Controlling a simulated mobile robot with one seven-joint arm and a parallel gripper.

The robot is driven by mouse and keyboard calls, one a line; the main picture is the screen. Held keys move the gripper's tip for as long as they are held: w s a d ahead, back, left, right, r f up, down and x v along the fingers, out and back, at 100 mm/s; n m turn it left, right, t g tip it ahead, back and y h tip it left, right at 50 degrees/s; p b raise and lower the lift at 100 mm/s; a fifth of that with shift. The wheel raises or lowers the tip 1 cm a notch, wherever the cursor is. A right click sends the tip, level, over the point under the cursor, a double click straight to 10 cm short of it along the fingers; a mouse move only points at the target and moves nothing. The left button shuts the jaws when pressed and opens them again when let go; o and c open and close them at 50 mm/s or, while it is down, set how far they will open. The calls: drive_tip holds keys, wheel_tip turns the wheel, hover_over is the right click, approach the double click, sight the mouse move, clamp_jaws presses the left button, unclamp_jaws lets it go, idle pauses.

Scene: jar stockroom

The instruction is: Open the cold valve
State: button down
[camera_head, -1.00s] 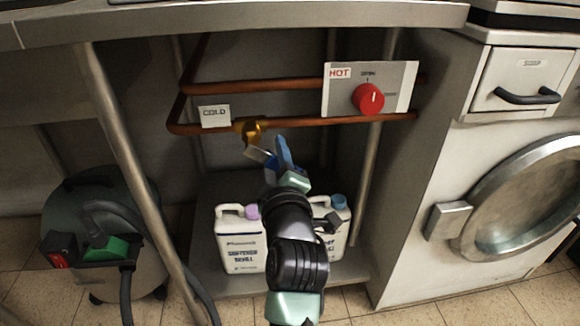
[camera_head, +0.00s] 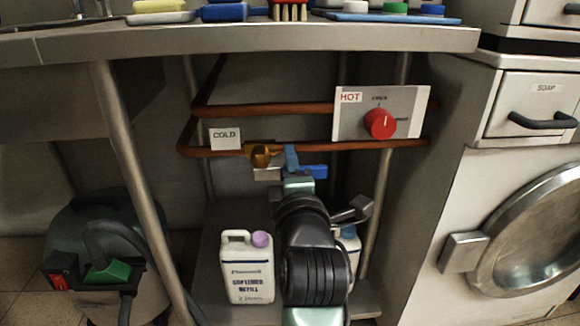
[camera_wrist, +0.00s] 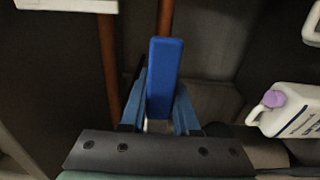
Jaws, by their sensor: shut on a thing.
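The cold valve has a brass body (camera_head: 262,154) on the lower copper pipe, right of the white COLD label (camera_head: 225,138). Its lever (camera_head: 312,171) has a pale metal part near the body and a blue grip, and it lies nearly level along the pipe, pointing right in the head view. My gripper (camera_head: 291,166) is shut on the blue lever from the front. In the wrist view the blue lever (camera_wrist: 165,75) sits between the fingers of my gripper (camera_wrist: 160,98). The valve body is not clearly visible there.
A HOT panel with a red knob (camera_head: 380,124) is right of the valve. A softener refill jug (camera_head: 246,270) stands below, with another partly hidden behind my arm. The counter edge (camera_head: 240,42) is overhead. A table leg (camera_head: 135,165) stands left, a washer (camera_head: 520,220) right.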

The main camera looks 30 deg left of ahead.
idle(0.4)
drive_tip(key=c, duration=0.6)
unclamp_jaws()
drive_tip(key=shift+c, duration=0.2)
drive_tip(key=p+v, duration=0.3)
drive_tip(key=v, duration=1)
drive_tip(key=shift+p, duration=0.35)
